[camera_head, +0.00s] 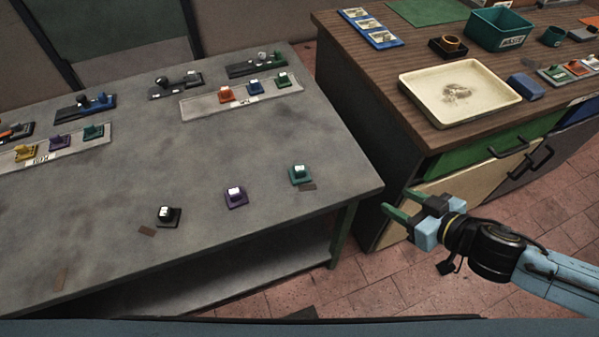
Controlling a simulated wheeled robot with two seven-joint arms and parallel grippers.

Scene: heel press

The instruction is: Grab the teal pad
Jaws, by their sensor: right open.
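A teal pad (300,176) with a pale top sits near the front right corner of the grey table (330,125). A similar teal piece (93,132) stands on the long tray at the left, and a green one (282,80) on the tray at the back. My right gripper (397,203) is open and empty, with its green fingers pointing left. It is off the table's right edge, to the right of the front teal pad and clearly apart from it. My left gripper is not in view.
A purple pad (236,198) and a black pad (169,216) sit left of the front teal pad. A wooden counter (385,85) at the right holds a cream tray (415,90) and a teal bin (499,28). The grey table's middle is clear.

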